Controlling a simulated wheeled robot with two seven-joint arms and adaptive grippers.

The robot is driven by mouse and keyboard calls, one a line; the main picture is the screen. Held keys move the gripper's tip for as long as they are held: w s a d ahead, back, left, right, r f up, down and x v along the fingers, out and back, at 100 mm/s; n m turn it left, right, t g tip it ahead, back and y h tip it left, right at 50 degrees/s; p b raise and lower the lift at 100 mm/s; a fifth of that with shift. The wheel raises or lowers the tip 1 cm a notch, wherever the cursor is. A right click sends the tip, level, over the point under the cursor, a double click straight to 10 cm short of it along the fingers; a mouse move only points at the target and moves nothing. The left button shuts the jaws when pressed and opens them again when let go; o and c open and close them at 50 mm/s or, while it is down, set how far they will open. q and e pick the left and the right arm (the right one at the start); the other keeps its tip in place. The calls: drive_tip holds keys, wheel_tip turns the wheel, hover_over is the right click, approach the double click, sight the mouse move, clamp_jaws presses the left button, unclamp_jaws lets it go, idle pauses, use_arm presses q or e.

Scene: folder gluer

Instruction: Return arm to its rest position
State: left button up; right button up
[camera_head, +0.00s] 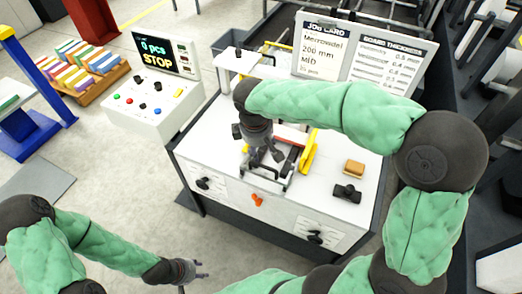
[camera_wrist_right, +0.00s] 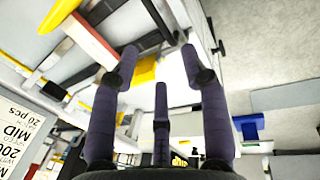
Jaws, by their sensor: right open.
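My right arm reaches across the white-topped machine table (camera_head: 215,128) from the right. My right gripper (camera_head: 266,160) points down over the middle of the table, close to a black frame with yellow and red parts. In the right wrist view its three fingers (camera_wrist_right: 160,75) are spread, with nothing between them. My left gripper (camera_head: 203,270) is low at the front left, over the floor and clear of the table. Its fingers look spread and empty.
A control box (camera_head: 150,113) with a screen reading "0 pcs STOP" stands left of the table. A job card board (camera_head: 362,55) stands at the back. A tan block (camera_head: 354,168) and a black knob piece (camera_head: 347,193) are on the table's right. Floor is free at the left front.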

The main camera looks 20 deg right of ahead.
idle(0.5)
drive_tip(key=a+f+m+g+y, duration=0.15)
drive_tip(key=a+f, duration=0.35)
drive_tip(key=f, duration=0.8)
drive_tip(key=s+a+f+m+y, duration=0.1)
drive_tip(key=s+a+f+m, duration=0.1)
drive_tip(key=s+f, duration=0.3)
drive_tip(key=s+a+f+m+y, duration=0.1)
drive_tip(key=s+f+m, duration=0.3)
drive_tip(key=f, duration=0.7)
drive_tip(key=s+a+f+m+y, duration=0.2)
drive_tip(key=s+a+f+m, duration=0.1)
drive_tip(key=s+f, duration=0.3)
drive_tip(key=shift+x, duration=1.1)
